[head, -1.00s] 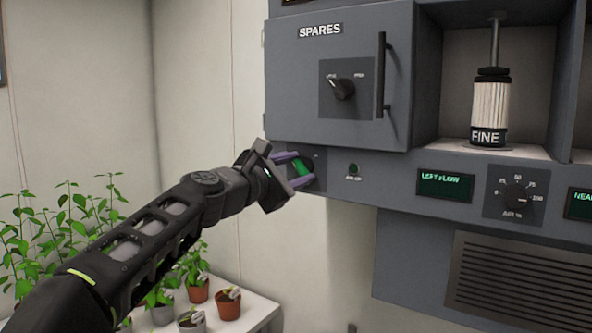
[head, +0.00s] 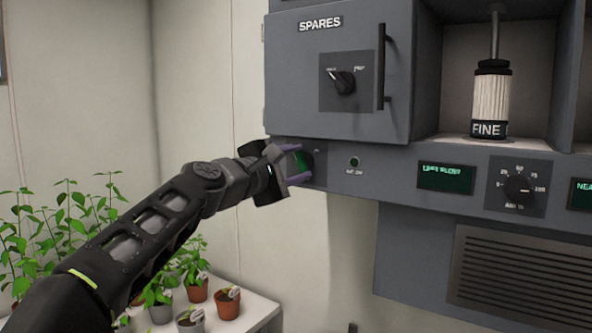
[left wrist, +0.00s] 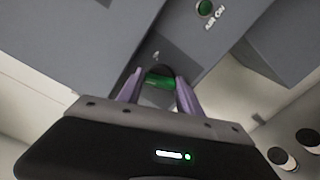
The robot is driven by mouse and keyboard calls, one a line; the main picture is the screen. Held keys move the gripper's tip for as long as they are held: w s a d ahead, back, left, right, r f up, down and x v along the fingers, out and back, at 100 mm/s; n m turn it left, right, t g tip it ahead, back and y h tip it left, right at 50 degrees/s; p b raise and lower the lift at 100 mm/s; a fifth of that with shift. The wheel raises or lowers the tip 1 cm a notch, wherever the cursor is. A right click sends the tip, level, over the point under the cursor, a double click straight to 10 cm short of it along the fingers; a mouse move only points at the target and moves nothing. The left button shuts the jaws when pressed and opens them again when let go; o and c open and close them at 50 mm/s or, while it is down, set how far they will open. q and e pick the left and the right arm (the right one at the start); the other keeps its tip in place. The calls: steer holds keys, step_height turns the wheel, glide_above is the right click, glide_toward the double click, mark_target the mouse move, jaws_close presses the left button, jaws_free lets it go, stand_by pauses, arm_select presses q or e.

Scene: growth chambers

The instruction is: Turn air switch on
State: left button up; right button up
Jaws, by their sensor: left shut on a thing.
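The air switch (head: 304,163) is a green-lit knob on the grey panel below the SPARES door, partly hidden by my gripper. My left gripper (head: 300,164) is at it, its purple fingers on either side of the green part. In the left wrist view, the fingers (left wrist: 160,92) are shut on the green switch (left wrist: 158,82). The round AIR ON lamp (head: 354,162) is to the right of the switch; it looks dark green, and it also shows in the left wrist view (left wrist: 204,8). My right gripper is not in view.
The SPARES door (head: 300,95) above has a selector knob (head: 342,81) and a vertical handle (head: 381,67). A display (head: 446,177) and the AIR % dial (head: 518,188) are to the right. Potted plants (head: 197,289) stand on a white table at lower left.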

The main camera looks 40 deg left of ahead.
arm_select(q)
steer(key=m+b, duration=0.1)
steer(key=m, duration=0.2)
steer(key=shift+f, duration=0.2)
steer(key=m+b, duration=0.2)
steer(key=m, duration=0.2)
steer(key=shift+b, duration=0.4)
steer(key=m+b, duration=0.1)
steer(key=m, duration=0.3)
steer(key=shift+b, duration=0.4)
steer(key=shift+m+b, duration=0.5)
steer(key=shift+m, duration=0.7)
steer(key=o, duration=1.4)
steer(key=shift+r, duration=0.15)
steer(key=shift+c, duration=0.2)
steer(key=shift+s, duration=0.1)
